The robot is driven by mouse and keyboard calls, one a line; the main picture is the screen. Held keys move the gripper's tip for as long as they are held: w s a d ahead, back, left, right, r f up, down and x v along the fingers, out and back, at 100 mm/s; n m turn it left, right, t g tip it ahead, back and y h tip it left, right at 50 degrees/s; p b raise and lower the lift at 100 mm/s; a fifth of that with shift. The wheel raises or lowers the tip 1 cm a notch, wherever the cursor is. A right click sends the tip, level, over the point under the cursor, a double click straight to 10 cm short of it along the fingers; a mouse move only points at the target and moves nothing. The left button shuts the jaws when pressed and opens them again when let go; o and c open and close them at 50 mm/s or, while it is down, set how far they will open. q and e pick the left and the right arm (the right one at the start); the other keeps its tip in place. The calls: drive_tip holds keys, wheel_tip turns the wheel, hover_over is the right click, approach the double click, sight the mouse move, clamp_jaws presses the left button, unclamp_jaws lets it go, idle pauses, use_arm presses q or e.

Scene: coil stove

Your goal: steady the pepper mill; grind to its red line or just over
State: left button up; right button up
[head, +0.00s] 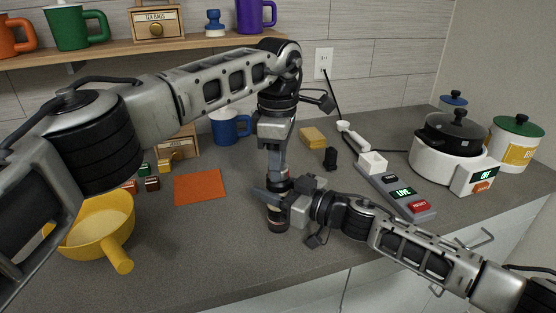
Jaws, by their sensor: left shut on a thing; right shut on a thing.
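The pepper mill (278,225) stands upright on the grey counter, a dark narrow cylinder mostly hidden by my grippers. My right gripper (276,197) reaches in from the right and is shut on the mill's body, low over the counter. My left gripper (278,170) points straight down from above and is shut on the mill's top, which it hides. I cannot make out a red line on the mill. A long grey device (396,190) to the right shows a lit green LIVE display, a red button and a small white cup at its far end.
A yellow pan (97,231) stands front left, near an orange mat (200,187). A blue mug (230,127), a yellow sponge (313,137) and a small black object (330,159) are behind. A white cooker (447,161) with a dark lidded pot stands right. The counter's front middle is clear.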

use_arm(q)
drive_tip(key=shift+r, duration=0.1)
idle(0.3)
drive_tip(key=o, duration=0.7)
drive_tip(key=shift+s+r, duration=0.15)
drive_tip(key=shift+r, duration=5.85)
